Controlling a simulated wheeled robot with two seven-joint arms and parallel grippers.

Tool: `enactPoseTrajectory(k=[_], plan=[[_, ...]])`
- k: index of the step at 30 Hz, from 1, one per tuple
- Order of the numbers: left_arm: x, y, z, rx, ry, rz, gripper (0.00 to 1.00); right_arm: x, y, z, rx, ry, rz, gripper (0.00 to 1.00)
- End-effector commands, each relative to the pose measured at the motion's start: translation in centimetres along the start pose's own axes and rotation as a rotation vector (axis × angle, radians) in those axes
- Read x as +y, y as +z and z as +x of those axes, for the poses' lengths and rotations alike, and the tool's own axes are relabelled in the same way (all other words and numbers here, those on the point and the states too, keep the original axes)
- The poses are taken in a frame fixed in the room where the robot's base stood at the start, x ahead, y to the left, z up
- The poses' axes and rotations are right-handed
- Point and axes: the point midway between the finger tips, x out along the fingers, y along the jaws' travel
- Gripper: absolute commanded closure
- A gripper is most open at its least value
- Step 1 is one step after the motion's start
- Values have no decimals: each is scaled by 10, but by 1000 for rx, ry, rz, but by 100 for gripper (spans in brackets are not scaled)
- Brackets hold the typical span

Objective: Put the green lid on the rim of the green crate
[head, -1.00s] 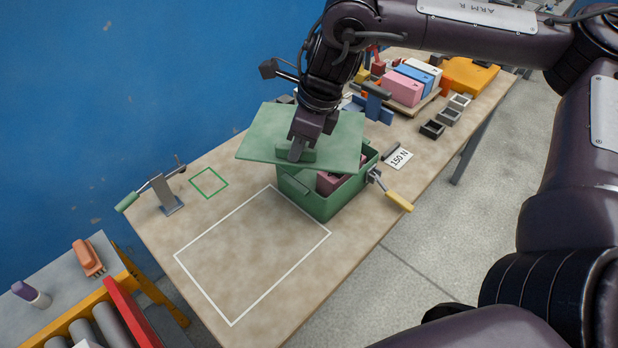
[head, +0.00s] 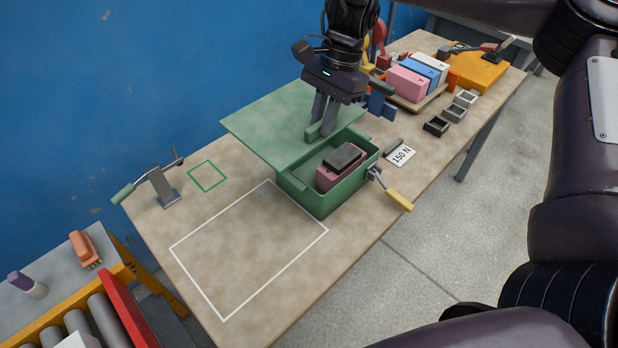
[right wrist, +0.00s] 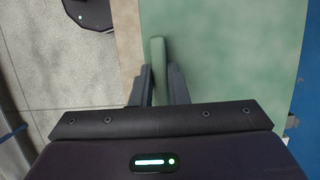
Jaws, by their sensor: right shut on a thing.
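The green lid (head: 275,120) is a flat plate with a raised handle. My right gripper (head: 318,130) is shut on the lid's handle and holds it over the back left part of the green crate (head: 325,200). The front right part of the crate is uncovered, and a pink block with a dark top (head: 342,165) shows inside. The lid hides the crate's back rim, so I cannot tell whether they touch there. In the right wrist view the handle (right wrist: 158,70) sits between the fingers, with the lid (right wrist: 220,50) to its right. My left gripper is not in view.
A toggle clamp with a yellow handle (head: 398,199) sits at the crate's right side by a "150 N" card (head: 401,155). A green-handled clamp (head: 165,188) stands at the left. The white outlined area (head: 250,250) is clear. Small trays and coloured blocks stand at the back right.

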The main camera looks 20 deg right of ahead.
Motion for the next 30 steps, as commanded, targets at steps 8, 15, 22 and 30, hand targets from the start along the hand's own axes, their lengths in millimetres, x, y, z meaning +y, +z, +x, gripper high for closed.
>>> enactPoseTrajectory(k=[8, 15, 22, 30], plan=[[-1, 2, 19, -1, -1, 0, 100, 3, -24, 76, -5, 6, 4, 100], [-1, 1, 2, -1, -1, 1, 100, 3, -38, 121, 0, 4, 4, 100], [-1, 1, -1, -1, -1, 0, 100, 2, -45, 142, -1, 3, 4, 100], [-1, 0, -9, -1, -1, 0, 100, 2, -55, 175, 0, 2, 3, 100]])
